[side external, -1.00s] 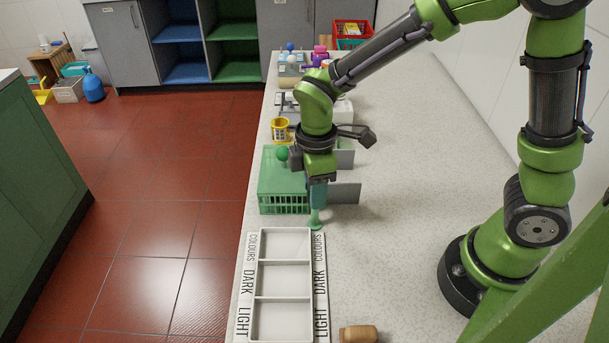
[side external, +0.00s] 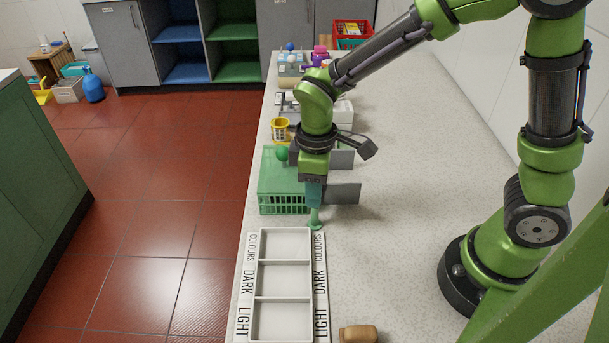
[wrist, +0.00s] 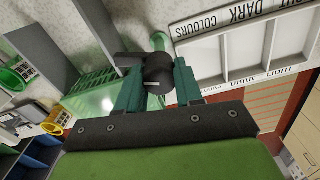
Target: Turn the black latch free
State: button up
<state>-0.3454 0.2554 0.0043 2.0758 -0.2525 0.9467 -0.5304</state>
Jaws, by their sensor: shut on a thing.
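The black latch (wrist: 157,72) has a round hub with a small pale mark, and shows in the wrist view between the teal fingers of my gripper (wrist: 158,85). My gripper is shut on it, one finger on each side. In the side external view my gripper (side external: 314,192) points down at the right front corner of the green basket (side external: 284,203), and the latch is hidden there. The basket also shows in the wrist view (wrist: 92,92), beside the latch. A green post with a flared foot (side external: 315,222) stands just below the fingers.
A white three-compartment tray (side external: 283,280) with sorting labels lies in front of the basket. A grey panel (side external: 344,194) stands right of my gripper. A yellow cup (side external: 280,130) is behind the basket, and a wooden piece (side external: 358,334) lies near the front. The right counter is clear.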

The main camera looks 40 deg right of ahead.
jog(key=m, duration=0.7)
jog(key=shift+w+r, duration=0.1)
jog(key=m, duration=0.6)
jog(key=shift+d, duration=0.1)
jog(key=shift+m, duration=0.4)
jog(key=o, duration=1)
jog(key=shift+o, duration=0.2)
notch_tip(320, 180, up, 17)
